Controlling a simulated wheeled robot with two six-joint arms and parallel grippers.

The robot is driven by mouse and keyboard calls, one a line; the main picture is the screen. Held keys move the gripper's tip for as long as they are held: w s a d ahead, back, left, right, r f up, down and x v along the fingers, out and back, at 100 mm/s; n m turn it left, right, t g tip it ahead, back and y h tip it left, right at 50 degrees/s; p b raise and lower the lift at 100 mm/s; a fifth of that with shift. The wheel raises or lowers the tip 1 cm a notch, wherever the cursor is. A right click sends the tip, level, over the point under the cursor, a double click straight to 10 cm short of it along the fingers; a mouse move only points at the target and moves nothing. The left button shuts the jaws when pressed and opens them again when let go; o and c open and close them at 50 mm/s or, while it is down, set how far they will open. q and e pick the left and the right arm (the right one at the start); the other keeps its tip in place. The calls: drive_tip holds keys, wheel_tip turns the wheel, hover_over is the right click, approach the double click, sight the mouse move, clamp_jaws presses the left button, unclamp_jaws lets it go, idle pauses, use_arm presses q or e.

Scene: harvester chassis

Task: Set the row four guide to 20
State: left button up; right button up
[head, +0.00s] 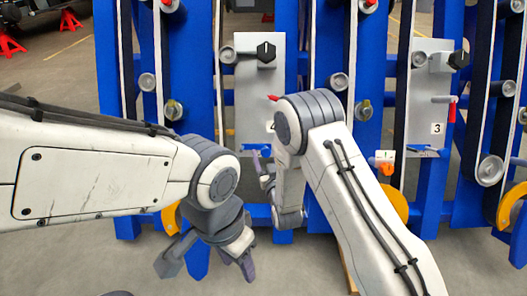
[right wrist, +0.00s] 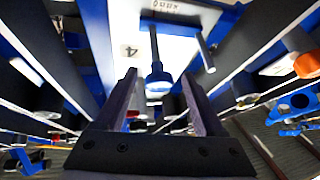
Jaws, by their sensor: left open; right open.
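The row four plate (head: 258,80) is light grey metal, with a black hexagonal knob (head: 266,52) at its top and a small red part (head: 272,98) lower down. My right arm partly hides its 4 label. In the right wrist view, the plate (right wrist: 110,25) shows the 4 label (right wrist: 130,50) upside down. A dark rod with a round blue end (right wrist: 157,82) shows between the fingers of my right gripper (right wrist: 160,88), which is open; contact cannot be told. My left gripper (head: 212,265) is open and empty, low in front of the frame.
Blue uprights (head: 298,45) with belts and rollers stand on both sides. The row 3 plate (head: 430,75), with its red handle (head: 452,110), is to the right. An orange part (head: 384,168) and yellow curved pieces (head: 395,203) sit low. Grey floor is free in front.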

drive_tip(key=shift+b+x, duration=0.5)
drive_tip(key=shift+x, duration=1.5)
drive_tip(key=shift+d, duration=0.1)
clamp_jaws()
